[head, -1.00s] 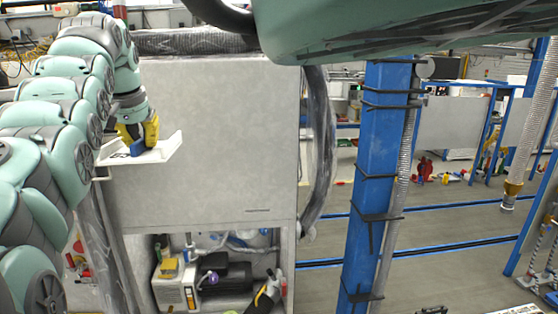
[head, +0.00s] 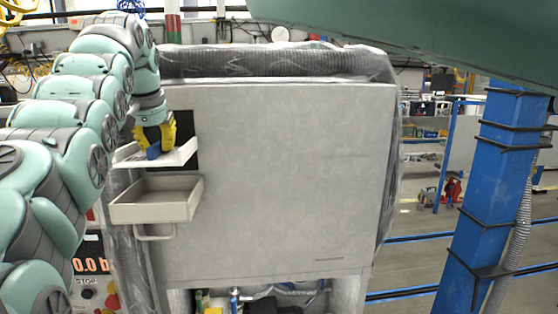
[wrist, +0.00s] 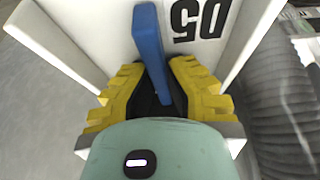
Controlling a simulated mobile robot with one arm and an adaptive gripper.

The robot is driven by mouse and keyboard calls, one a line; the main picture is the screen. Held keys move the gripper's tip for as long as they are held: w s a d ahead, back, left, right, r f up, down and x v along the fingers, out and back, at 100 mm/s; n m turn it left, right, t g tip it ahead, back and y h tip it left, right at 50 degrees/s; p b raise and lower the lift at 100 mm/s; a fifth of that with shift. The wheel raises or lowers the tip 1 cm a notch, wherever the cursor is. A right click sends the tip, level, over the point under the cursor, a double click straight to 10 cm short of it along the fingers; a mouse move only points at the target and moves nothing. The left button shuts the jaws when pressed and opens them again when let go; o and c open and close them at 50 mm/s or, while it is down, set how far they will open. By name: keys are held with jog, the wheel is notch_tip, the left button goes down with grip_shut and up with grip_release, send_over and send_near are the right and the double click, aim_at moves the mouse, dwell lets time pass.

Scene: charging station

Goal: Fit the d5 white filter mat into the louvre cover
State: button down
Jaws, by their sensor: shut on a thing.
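The D5 white filter mat (head: 182,157) is a white panel with raised side edges and a blue tab (wrist: 150,42). The black "D5" (wrist: 202,20) on it reads upside down in the wrist view. My gripper (head: 154,142) points down with its yellow fingers shut on the blue tab; it also shows in the wrist view (wrist: 155,92). A grey, open-topped box with a handle, seemingly the louvre cover (head: 165,211), sticks out from the cabinet's left front. The mat is held above it in the head view, apart from it. The cover's inside is partly visible.
A large grey cabinet (head: 290,180) fills the middle, with a dark opening (head: 186,130) behind the mat. A ribbed hose (head: 270,62) under clear wrap runs along its top. A blue pillar (head: 490,190) stands at the right. A red-digit display (head: 90,266) is at lower left.

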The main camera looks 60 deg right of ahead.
jog(key=shift+w, duration=0.5)
jog(key=shift+s, duration=0.1)
jog(key=shift+s+f, duration=0.1)
jog(key=f+b, duration=0.4)
jog(key=b, duration=0.1)
jog(key=f+b, duration=0.2)
jog(key=shift+a+f, duration=0.1)
jog(key=shift+a, duration=0.15)
jog(key=shift+s+a+f+b, duration=0.1)
jog(key=shift+s+f+b, duration=0.05)
jog(key=shift+f+b, duration=1.5)
dwell(1.2)
jog(key=shift+r, duration=0.2)
jog(key=c, duration=1.1)
grip_release()
jog(key=shift+o, duration=0.2)
